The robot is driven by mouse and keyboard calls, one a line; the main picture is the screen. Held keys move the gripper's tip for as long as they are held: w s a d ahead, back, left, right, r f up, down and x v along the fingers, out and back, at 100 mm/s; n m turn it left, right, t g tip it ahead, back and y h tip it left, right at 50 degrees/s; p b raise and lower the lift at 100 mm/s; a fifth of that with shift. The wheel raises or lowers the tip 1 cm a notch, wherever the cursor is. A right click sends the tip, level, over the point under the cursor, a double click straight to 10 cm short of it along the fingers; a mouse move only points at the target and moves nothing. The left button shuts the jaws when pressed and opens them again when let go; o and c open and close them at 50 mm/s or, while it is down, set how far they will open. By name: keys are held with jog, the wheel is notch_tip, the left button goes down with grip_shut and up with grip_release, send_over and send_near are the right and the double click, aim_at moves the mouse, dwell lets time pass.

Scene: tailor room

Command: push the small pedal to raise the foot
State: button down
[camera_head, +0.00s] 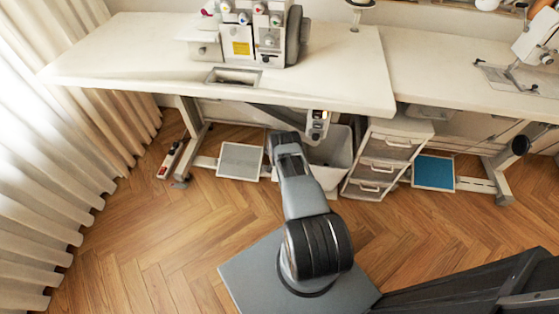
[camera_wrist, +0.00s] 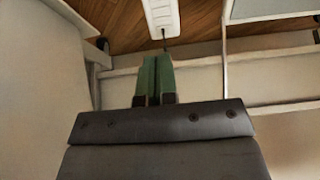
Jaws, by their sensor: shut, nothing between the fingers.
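A light grey pedal plate (camera_head: 240,161) lies low on the floor under the left table. A blue pedal plate (camera_head: 433,172) lies under the right table. I cannot tell for sure which is the small pedal, and part of the space under the left table is hidden by my arm. My arm reaches under the left table's front edge, and the table hides its end in the head view. In the wrist view my gripper (camera_wrist: 155,79) is shut and empty, its green fingers pressed together. A pale flat panel (camera_wrist: 272,9) shows at the upper right, apart from the fingers.
A pale bar (camera_wrist: 265,82) crosses beside the fingers. A white bin (camera_head: 338,150) and a drawer unit (camera_head: 386,155) stand right of my arm. Floor in front is clear.

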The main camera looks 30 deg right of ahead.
jog(key=b+x, duration=0.7)
jog(key=b, duration=0.5)
jog(key=shift+s+f, duration=0.1)
jog(key=shift+f, duration=0.2)
jog(key=b+x, duration=0.2)
jog(key=b, duration=0.3)
jog(key=shift+w+d+f, duration=0.2)
jog(key=shift+w+f, duration=0.05)
jog(key=shift+w, duration=0.05)
jog(key=shift+r, duration=0.1)
